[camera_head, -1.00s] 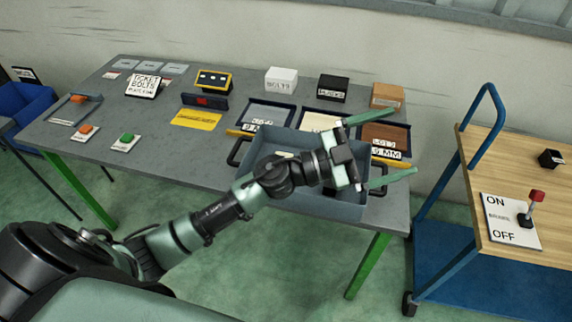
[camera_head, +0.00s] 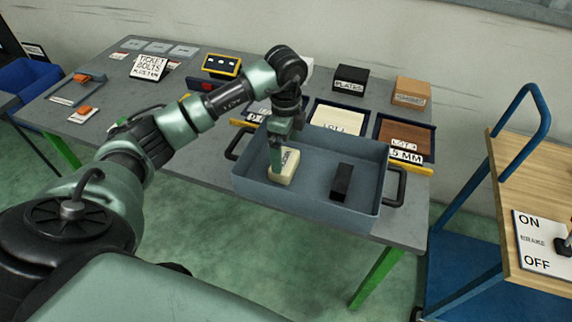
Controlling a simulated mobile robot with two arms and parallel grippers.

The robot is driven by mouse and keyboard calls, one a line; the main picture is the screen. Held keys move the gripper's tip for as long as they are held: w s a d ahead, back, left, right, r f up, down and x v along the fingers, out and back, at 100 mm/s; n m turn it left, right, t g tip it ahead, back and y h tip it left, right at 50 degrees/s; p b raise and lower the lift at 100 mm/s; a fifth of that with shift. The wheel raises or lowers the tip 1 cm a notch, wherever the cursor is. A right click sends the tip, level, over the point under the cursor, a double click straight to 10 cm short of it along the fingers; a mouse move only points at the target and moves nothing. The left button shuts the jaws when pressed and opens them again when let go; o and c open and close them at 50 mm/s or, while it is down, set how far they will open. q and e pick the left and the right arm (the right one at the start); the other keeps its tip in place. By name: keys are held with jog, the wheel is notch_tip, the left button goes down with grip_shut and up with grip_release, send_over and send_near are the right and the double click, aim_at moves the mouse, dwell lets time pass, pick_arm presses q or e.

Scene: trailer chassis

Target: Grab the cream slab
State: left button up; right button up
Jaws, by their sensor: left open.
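The cream slab (camera_head: 285,172) lies in the left part of the grey-blue bin (camera_head: 305,205) at the table's front edge. Dark lettering shows on its upper face. My left gripper (camera_head: 278,163) points down into the bin, with its fingers at the slab. The jaws are open, and a finger covers part of the slab. Whether the fingers touch it cannot be told. My right gripper is not in view.
A black block (camera_head: 341,182) lies in the bin, right of the slab. Behind the bin are trays, one with a cream panel (camera_head: 338,117), one with a brown panel (camera_head: 405,133). A blue trolley (camera_head: 520,170) with a wooden top stands to the right.

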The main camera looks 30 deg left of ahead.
aim_at(285, 159)
pick_arm(q)
notch_tip(285, 159, down, 6)
jog(key=shift+a+p, duration=0.1)
jog(key=shift+p, duration=0.55)
jog(key=c, duration=1.1)
jog(key=shift+r, duration=0.1)
